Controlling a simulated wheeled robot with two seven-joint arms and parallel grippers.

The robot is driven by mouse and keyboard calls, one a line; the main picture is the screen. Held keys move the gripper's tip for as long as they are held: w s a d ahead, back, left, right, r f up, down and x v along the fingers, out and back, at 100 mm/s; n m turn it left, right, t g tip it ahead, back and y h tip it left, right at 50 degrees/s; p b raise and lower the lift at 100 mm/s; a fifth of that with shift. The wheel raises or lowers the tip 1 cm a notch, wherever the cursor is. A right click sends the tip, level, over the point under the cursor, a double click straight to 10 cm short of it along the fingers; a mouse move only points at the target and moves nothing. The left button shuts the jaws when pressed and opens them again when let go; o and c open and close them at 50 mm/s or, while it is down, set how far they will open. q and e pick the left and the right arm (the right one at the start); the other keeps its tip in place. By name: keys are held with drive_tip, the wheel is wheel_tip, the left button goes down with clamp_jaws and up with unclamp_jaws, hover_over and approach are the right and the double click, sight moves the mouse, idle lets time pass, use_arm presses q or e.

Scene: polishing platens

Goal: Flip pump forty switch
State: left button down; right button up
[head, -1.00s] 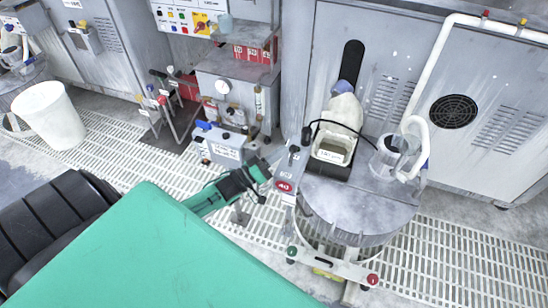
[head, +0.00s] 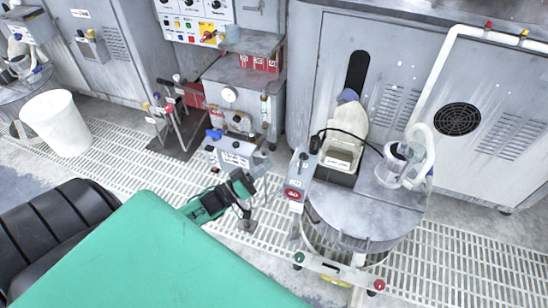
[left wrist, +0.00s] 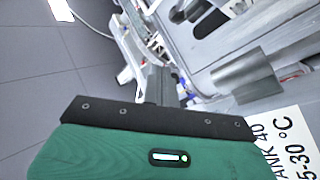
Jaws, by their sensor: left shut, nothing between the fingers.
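A narrow grey switch box with a round red label marked 40 (head: 293,194) stands at the left edge of the round grey tank (head: 365,215). Its small switch is too small to read for position. My left gripper (head: 262,170) is just left of this box in the head view, apart from it, with its fingers shut and empty. In the left wrist view the closed fingers (left wrist: 157,85) show beyond the black plate, with a white label reading TANK 40 (left wrist: 285,150) at the lower right. My right gripper is not in view.
A white jug (head: 345,135) and a clear pitcher (head: 398,165) stand on the tank top. A black cable runs from the box over the jug. A grey labelled unit (head: 233,158) stands behind my left gripper. A white bin (head: 57,123) stands far left.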

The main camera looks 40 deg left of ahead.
use_arm(q)
drive_tip(key=shift+r+v, duration=0.25)
drive_tip(key=shift+v, duration=1.05)
drive_tip(key=shift+r+v, duration=0.2)
drive_tip(key=shift+v, duration=1.1)
drive_tip(key=shift+s, duration=0.1)
